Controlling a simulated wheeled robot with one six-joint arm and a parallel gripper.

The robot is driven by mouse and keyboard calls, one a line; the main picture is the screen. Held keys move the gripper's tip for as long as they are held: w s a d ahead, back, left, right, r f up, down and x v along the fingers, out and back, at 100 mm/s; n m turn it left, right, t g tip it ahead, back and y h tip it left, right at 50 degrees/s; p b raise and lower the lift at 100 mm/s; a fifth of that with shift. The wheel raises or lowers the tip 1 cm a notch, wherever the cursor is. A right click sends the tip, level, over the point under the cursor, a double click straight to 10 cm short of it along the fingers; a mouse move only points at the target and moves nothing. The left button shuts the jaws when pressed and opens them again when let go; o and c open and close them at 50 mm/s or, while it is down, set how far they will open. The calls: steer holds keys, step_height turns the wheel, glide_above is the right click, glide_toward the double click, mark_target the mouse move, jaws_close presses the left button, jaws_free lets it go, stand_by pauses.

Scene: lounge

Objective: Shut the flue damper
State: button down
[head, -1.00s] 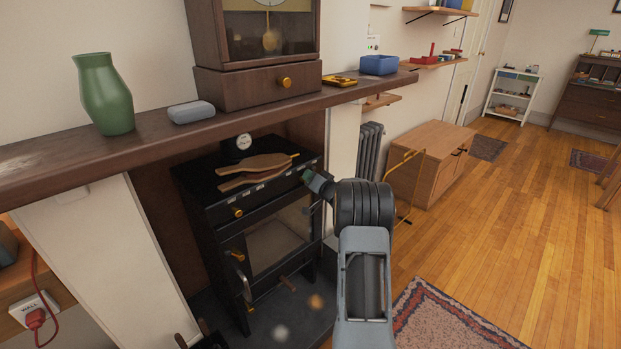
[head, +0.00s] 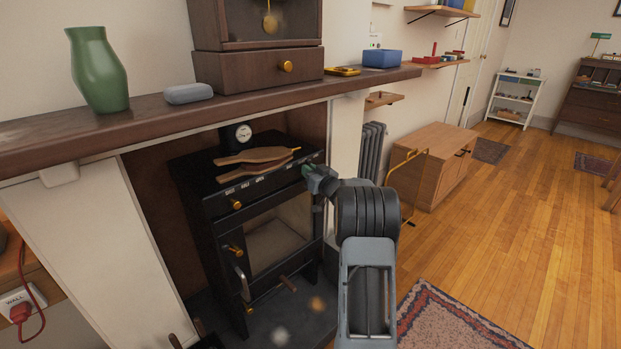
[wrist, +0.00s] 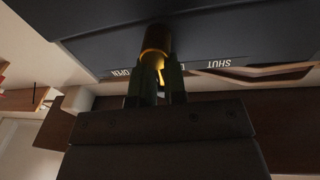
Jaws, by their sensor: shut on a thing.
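The black stove (head: 205,225) stands in the fireplace recess. Its upper front edge carries the white words SHUT, HALF and OPEN from left to right in the head view. In the wrist view, which shows the words upside down, my gripper (wrist: 157,85) is shut on a brass damper knob (wrist: 156,42). The fingers partly hide the middle word. The knob's exact setting is hard to tell.
Wooden bellows (head: 255,160) lie on the stove top beside a round gauge (head: 243,133). The mantel shelf (head: 140,121) overhangs the stove, with a green vase (head: 99,70) and a clock (head: 256,65) on it. A wooden cabinet (head: 433,160) stands right; open floor lies beyond.

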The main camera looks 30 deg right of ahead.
steer(key=shift+s+a+f+n+y+b, duration=0.1)
steer(key=shift+a+n+y+b, duration=0.15)
steer(key=shift+n+b, duration=1.1)
steer(key=shift+a+f+n+y+b, duration=0.1)
steer(key=shift+a+n+y+b, duration=0.2)
steer(key=shift+n+b, duration=1.05)
steer(key=shift+s+a+f+n+y+b, duration=0.2)
steer(key=shift+n+b, duration=0.5)
steer(key=shift+n, duration=1.3)
steer(key=shift+w+r+n, duration=0.15)
steer(key=shift+n, duration=0.15)
steer(key=c, duration=1.2)
jaws_free()
steer(key=shift+a, duration=0.1)
steer(key=shift+o, duration=0.2)
steer(key=s+d+f+p, duration=0.2)
steer(key=s, duration=1.1)
steer(key=shift+s, duration=0.25)
